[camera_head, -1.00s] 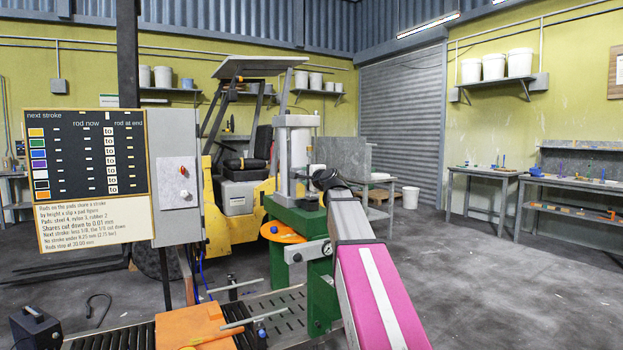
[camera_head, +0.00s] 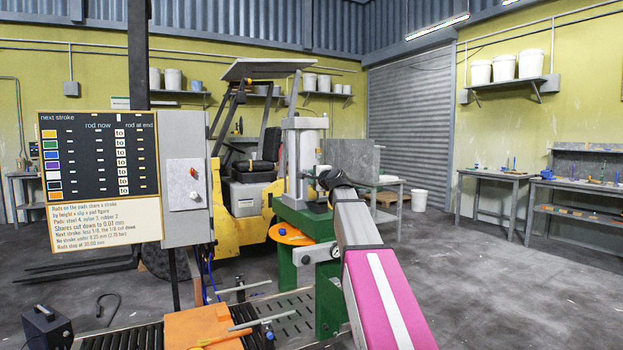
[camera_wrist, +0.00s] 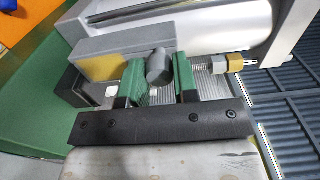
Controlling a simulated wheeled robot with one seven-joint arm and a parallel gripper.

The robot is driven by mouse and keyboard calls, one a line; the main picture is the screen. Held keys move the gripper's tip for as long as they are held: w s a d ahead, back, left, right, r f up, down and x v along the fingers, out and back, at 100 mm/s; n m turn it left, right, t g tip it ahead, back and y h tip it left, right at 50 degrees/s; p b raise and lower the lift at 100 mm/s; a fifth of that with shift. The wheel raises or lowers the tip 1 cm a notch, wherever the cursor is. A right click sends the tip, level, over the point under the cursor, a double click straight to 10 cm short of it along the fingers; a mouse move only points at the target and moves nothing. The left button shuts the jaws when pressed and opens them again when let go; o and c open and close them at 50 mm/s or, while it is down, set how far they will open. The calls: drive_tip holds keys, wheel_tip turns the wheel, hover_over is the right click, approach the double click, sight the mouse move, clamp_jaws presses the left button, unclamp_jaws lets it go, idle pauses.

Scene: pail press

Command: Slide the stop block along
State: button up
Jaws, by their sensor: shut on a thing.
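In the wrist view my gripper (camera_wrist: 158,84) has its two green fingers on either side of a grey round knob (camera_wrist: 157,65), shut on it. A grey block with a yellow face (camera_wrist: 104,62) lies just left of the fingers, beside the knob. This looks like the stop block, but I cannot tell whether the knob is part of it. In the head view my gripper (camera_head: 326,184) reaches the green press (camera_head: 308,219) at the foot of its upright grey cylinder (camera_head: 304,150). My arm hides most of the grip there.
A brass nut (camera_wrist: 233,63) on a rod sits right of the fingers. An orange disc (camera_head: 283,235) and a gauge (camera_head: 306,260) are on the press front. A stroke board (camera_head: 98,165) stands left. An orange box (camera_head: 203,325) is on the conveyor. Open floor lies right.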

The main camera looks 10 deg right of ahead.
drive_tip(key=shift+w+d+f, duration=0.1)
drive_tip(key=shift+w+d, duration=0.1)
drive_tip(key=shift+d, duration=0.65)
drive_tip(key=shift+w+d, duration=0.2)
drive_tip(key=shift+d, duration=0.65)
drive_tip(key=o, duration=0.9)
drive_tip(key=shift+o, duration=0.2)
